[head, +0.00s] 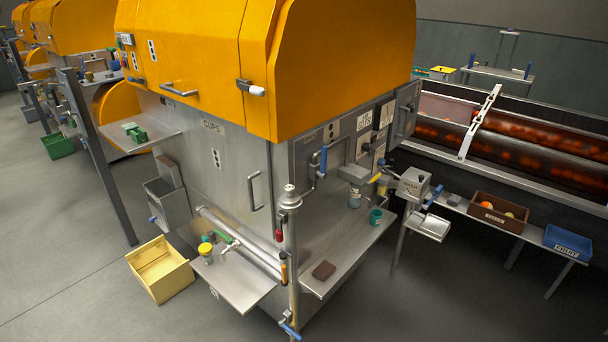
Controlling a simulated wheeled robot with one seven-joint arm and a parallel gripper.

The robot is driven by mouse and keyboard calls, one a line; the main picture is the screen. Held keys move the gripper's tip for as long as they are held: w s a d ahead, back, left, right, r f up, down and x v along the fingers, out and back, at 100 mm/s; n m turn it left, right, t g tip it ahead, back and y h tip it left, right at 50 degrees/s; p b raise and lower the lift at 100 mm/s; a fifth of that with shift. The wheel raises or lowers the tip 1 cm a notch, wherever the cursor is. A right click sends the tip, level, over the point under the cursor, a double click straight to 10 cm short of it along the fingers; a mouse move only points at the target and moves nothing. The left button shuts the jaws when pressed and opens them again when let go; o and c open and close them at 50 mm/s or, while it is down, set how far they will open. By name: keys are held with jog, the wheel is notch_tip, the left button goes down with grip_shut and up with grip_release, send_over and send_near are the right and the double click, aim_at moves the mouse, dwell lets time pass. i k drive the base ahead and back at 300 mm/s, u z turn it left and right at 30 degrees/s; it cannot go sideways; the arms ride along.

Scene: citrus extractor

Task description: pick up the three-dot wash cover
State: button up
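My gripper is not in view. I cannot make out with certainty which thing is the three-dot wash cover. A dotted label (216,158), seemingly with three dots, is on the grey front panel (235,180) marked "CUPS", which has an upright bar handle (254,191). A similar dotted label (153,51) is on the orange hood (205,45) above, which has a bar handle (179,91) and a white-tipped latch (251,88). The hood looks shut. No loose cover is clearly recognisable on the shelves or the floor.
A low front shelf (240,287) holds a yellow-lidded jar (206,252). A side shelf (345,262) holds a brown block (324,270) and a teal cup (376,217). A post (291,250) stands at the corner. A yellow crate (160,269) sits on otherwise open floor, front left.

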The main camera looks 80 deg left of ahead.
aim_at(412, 181)
jog(key=u, duration=0.95)
jog(key=i, duration=1)
jog(key=u, duration=0.3)
jog(key=i, duration=2.45)
jog(key=u, duration=2.65)
